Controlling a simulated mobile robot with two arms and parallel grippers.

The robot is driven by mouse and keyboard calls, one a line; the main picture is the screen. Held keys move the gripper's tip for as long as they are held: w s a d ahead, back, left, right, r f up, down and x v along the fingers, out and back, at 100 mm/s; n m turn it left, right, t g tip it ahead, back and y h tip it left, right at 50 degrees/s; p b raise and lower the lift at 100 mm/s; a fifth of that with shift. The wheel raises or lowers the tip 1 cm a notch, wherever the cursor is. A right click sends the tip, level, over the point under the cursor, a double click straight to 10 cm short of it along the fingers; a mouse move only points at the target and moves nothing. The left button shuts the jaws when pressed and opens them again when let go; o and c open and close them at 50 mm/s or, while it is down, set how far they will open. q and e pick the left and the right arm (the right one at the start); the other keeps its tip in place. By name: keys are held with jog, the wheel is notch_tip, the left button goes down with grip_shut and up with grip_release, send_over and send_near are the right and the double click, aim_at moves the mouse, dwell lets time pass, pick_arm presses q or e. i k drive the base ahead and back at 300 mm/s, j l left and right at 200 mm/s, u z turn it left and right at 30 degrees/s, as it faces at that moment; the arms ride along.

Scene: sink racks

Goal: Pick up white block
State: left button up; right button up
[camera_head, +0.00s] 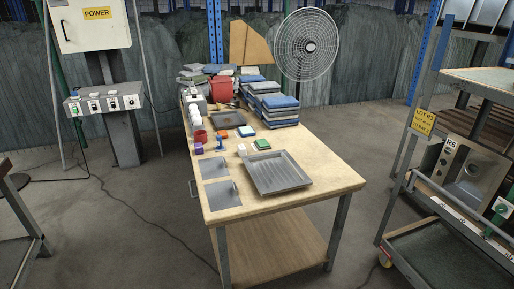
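A small white block (242,149) lies on the wooden workbench (325,165), near its middle. It sits just behind the grey metal tray (300,177) and left of a small green block (262,144). An orange block (221,135) and a blue block (246,131) lie behind it. A small blue item (219,145) and a purple block (199,148) are to its left. Neither of my grippers shows in the view.
Two flat grey plates (221,195) lie at the bench's front left. Stacked blue-grey cloths (277,108), a red bin (221,88) and a dark tray (228,120) occupy the back. A fan (306,45) stands behind, a cart (465,180) right. The bench's front right is bare.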

aim_at(242, 150)
jog(key=i+j+z, duration=0.1)
jog(key=i+j, duration=1.35)
jog(key=j, duration=0.25)
jog(key=z, duration=0.05)
